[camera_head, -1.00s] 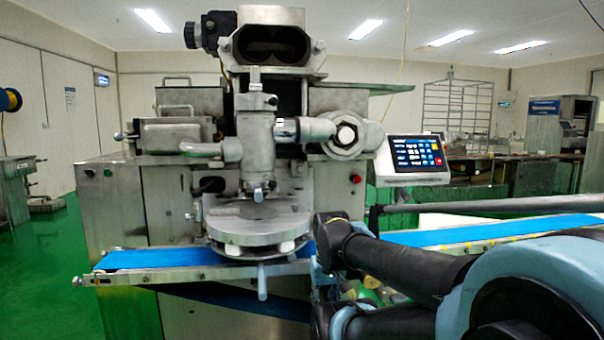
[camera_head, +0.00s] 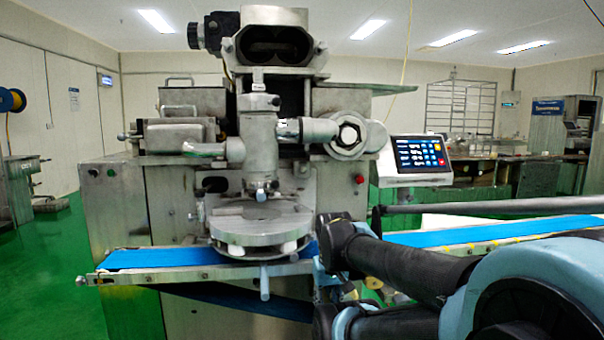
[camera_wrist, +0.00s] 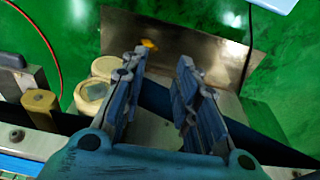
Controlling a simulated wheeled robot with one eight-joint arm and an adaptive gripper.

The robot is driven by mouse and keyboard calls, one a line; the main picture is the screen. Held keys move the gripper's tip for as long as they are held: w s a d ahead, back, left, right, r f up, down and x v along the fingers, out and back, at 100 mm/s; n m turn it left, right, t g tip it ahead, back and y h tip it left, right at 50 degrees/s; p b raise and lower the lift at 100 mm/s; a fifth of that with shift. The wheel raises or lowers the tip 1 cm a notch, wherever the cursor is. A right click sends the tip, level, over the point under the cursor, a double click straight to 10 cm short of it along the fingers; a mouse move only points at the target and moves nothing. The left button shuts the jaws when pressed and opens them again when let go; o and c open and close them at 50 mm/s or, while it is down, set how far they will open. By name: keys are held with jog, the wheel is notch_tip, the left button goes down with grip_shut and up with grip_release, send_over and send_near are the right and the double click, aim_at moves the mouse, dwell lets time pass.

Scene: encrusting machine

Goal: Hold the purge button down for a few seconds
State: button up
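The encrusting machine (camera_head: 175,200) stands ahead in the head view. On its right side is a control panel (camera_head: 405,176) with a lit screen (camera_head: 419,154) showing several small coloured keys; their labels are too small to read, so I cannot tell which is purge. A red button (camera_head: 360,179) sits on the machine's front, right of the nozzle. My gripper (camera_wrist: 160,75) is open and empty in the wrist view, its two fingers apart over the lower frame and green floor. In the head view my arm lies low at right, below the panel, with the gripper not clearly visible.
A blue conveyor belt (camera_head: 190,258) runs across the machine's front and continues to the right behind my arm. A round steel table (camera_head: 262,226) sits under the nozzle. A grey bar (camera_head: 490,206) crosses above the right belt. The space before the panel looks clear.

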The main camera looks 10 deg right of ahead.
grip_shut()
dwell(1.3)
